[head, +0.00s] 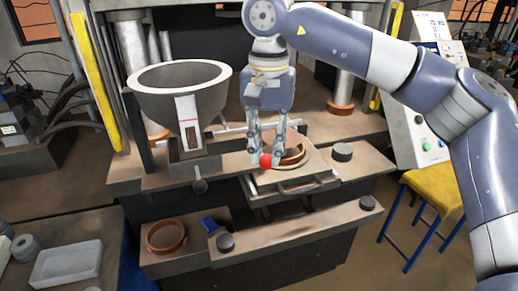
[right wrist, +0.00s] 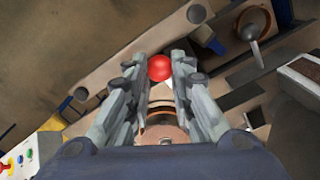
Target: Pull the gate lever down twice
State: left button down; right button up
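A grey gate lever with a dark round knob (head: 200,186) sticks out below the front of the hopper (head: 208,99). In the right wrist view the lever's knob (right wrist: 249,33) is at the upper right. My right gripper (head: 266,160) is right of this lever, over the press table. Its fingers are on both sides of a red ball knob (right wrist: 160,67) and appear to touch it. The red knob also shows between the fingertips in the head view (head: 265,161). What the red knob is fixed to is mostly hidden. My left gripper is not in view.
A sliding frame with a handle (head: 305,188) and a brown ring (head: 293,153) lie by the right gripper. Press columns (head: 345,70) stand behind. A yellow stool (head: 437,188) is at the right.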

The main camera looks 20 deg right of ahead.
notch_tip(320, 180, down, 6)
jog(key=b, duration=0.3)
jog(key=shift+w+f+b, duration=0.1)
jog(key=shift+b, duration=0.25)
dwell(0.3)
notch_tip(320, 180, up, 10)
jog(key=p, duration=0.8)
dwell(0.7)
